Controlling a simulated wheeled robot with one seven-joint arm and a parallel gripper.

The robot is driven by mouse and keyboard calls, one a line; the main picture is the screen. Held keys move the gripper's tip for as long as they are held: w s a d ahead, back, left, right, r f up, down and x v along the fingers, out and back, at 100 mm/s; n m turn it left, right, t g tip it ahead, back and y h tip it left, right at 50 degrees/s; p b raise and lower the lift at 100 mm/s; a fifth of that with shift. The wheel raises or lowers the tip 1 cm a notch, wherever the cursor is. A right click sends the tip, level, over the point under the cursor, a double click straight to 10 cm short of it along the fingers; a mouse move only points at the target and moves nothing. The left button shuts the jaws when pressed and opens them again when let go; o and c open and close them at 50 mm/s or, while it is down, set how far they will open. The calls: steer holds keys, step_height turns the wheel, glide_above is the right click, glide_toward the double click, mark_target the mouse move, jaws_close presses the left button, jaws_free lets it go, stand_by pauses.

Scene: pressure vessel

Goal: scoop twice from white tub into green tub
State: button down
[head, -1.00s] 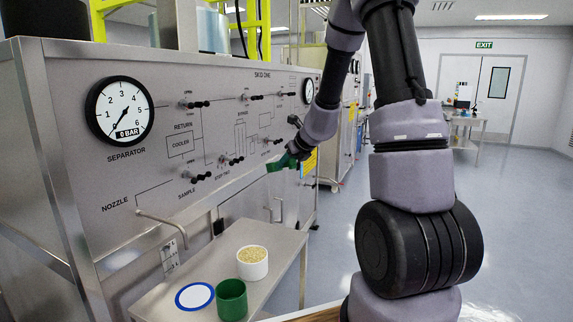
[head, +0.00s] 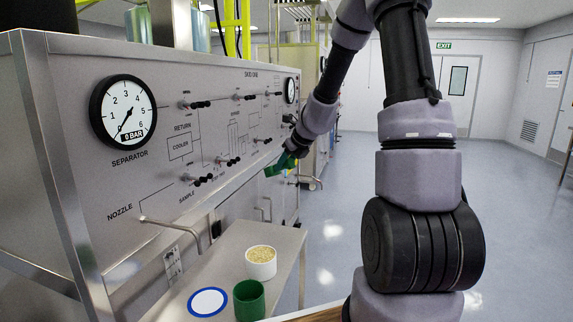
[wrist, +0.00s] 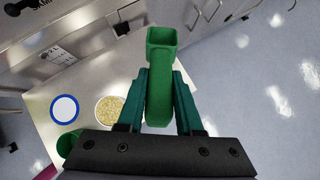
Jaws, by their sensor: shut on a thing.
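The white tub (head: 260,265) stands on the steel shelf and holds pale tan grains; it also shows in the wrist view (wrist: 101,120), partly hidden by my gripper. The green tub (head: 249,298) stands in front of it and looks empty as far as I can see inside; in the wrist view (wrist: 66,148) my gripper's body covers part of it. My gripper (wrist: 160,85) is shut on a green scoop (wrist: 162,50). In the head view the scoop (head: 280,166) is held in the air, well above the shelf and apart from both tubs. I see no grains in it.
A white disc with a blue rim (head: 207,302) lies on the steel shelf (head: 225,257) left of the tubs. The panel (head: 200,130) with gauges, valve handles and a bent nozzle pipe (head: 170,224) rises behind. Open floor lies to the right.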

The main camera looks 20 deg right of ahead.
steer(key=s+a+f+n+g+y, duration=0.2)
steer(key=s+a+f+n+g, duration=0.25)
steer(key=a+f+n, duration=0.35)
steer(key=s+d+f+n+g, duration=0.1)
steer(key=s+f+n, duration=0.1)
steer(key=f, duration=0.5)
steer(key=s+d+f+n+g, duration=0.1)
steer(key=s+f+n, duration=0.2)
steer(key=f, duration=0.4)
steer(key=shift+s+d+g, duration=0.15)
steer(key=shift+d+g, duration=0.05)
steer(key=shift+g, duration=0.15)
stand_by(1.1)
